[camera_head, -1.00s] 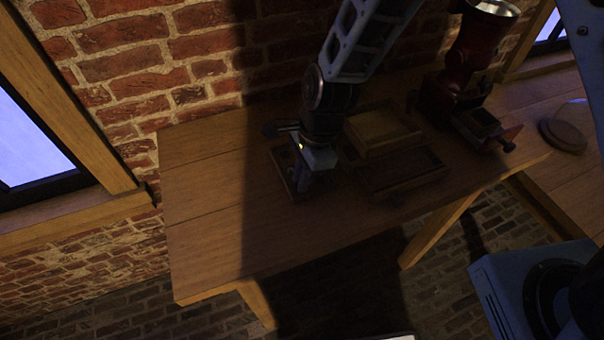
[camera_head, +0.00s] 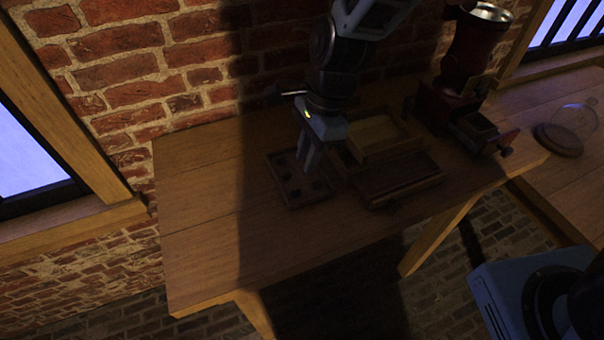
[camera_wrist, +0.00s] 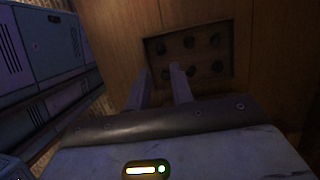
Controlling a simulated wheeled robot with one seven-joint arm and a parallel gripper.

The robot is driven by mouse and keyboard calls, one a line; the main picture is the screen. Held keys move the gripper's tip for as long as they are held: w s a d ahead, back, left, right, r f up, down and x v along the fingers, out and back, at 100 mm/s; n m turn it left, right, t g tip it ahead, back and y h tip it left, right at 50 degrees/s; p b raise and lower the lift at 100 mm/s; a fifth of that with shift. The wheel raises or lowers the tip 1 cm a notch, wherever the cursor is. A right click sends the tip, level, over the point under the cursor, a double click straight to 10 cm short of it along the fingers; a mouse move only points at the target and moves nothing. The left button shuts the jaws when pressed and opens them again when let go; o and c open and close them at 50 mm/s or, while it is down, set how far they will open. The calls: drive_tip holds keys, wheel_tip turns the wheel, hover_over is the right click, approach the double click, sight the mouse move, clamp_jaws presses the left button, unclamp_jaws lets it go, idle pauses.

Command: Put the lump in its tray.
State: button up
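A shallow wooden tray (camera_head: 291,205) with several dark round spots lies on the table. It also shows in the wrist view (camera_wrist: 232,62), with the spots in two rows. I cannot tell which spots are lumps and which are hollows. My gripper (camera_head: 309,172) points down above this tray, and its fingers overlap the tray's middle in the head view.
Right of the spotted tray are a shallow dark tray (camera_head: 408,190) and a box with a lighter inside (camera_head: 376,132). A red grinder-like device (camera_head: 470,60) stands behind right. A glass dome (camera_head: 577,119) sits farther right. The table's left part is clear.

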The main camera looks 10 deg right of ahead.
drive_tip(key=s+d+r+n+h, duration=0.1)
drive_tip(key=s+d+r+n, duration=0.3)
drive_tip(key=s+n, duration=0.5)
drive_tip(key=s+d+r+n+t+h, duration=0.1)
drive_tip(key=s+d+r+n, duration=0.3)
drive_tip(key=s+n, duration=0.4)
drive_tip(key=shift+s+r+n, duration=0.4)
drive_tip(key=shift+r+n, duration=0.45)
drive_tip(key=shift+n, duration=1.85)
drive_tip(key=shift+d, duration=0.1)
